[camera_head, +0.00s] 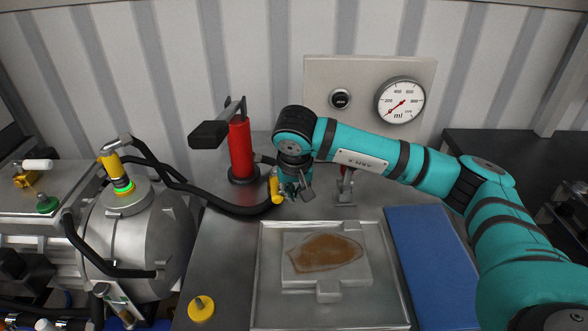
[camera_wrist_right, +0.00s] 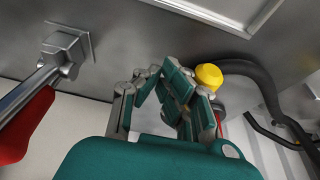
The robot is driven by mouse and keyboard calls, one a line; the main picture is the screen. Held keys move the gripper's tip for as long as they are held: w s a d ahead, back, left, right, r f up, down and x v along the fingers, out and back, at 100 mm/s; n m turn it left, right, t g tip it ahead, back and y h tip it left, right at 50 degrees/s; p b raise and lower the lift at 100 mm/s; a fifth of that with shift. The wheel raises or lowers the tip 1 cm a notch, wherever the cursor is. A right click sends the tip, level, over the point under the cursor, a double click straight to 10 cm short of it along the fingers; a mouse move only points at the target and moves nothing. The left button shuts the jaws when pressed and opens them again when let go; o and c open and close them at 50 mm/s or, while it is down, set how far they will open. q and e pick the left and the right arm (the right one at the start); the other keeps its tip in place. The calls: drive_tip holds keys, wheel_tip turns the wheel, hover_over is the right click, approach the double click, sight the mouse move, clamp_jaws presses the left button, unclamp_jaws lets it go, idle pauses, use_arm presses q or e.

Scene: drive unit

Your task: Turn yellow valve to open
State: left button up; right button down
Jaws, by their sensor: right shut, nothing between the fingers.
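A yellow valve handle (camera_head: 275,187) stands upright at the end of a black hose, near the base of the red pump cylinder. My right gripper (camera_head: 295,191) is just to its right, pointing down, with its fingers shut and empty. In the right wrist view the shut fingers (camera_wrist_right: 168,78) are beside the yellow valve (camera_wrist_right: 208,77), which lies partly behind one finger. I cannot tell whether they touch. My left gripper is not in view.
A red pump cylinder (camera_head: 241,150) with a black-gripped lever stands behind the valve. A clamp with a red handle (camera_wrist_right: 25,125) is on the other side of my gripper. A metal tray (camera_head: 268,312), a blue mat (camera_head: 432,265) and a yellow knob (camera_head: 201,308) lie in front. A tank (camera_head: 130,230) stands left.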

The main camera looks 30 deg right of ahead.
drive_tip(key=shift+a, duration=0.1)
drive_tip(key=shift+a, duration=0.2)
drive_tip(key=shift+d+b, duration=0.3)
drive_tip(key=shift+d, duration=0.45)
drive_tip(key=d+p+v, duration=0.1)
drive_tip(key=p+v, duration=0.3)
drive_tip(key=v, duration=0.3)
drive_tip(key=shift+w+a+r, duration=0.25)
drive_tip(key=shift+a+r, duration=0.05)
drive_tip(key=shift+r, duration=0.25)
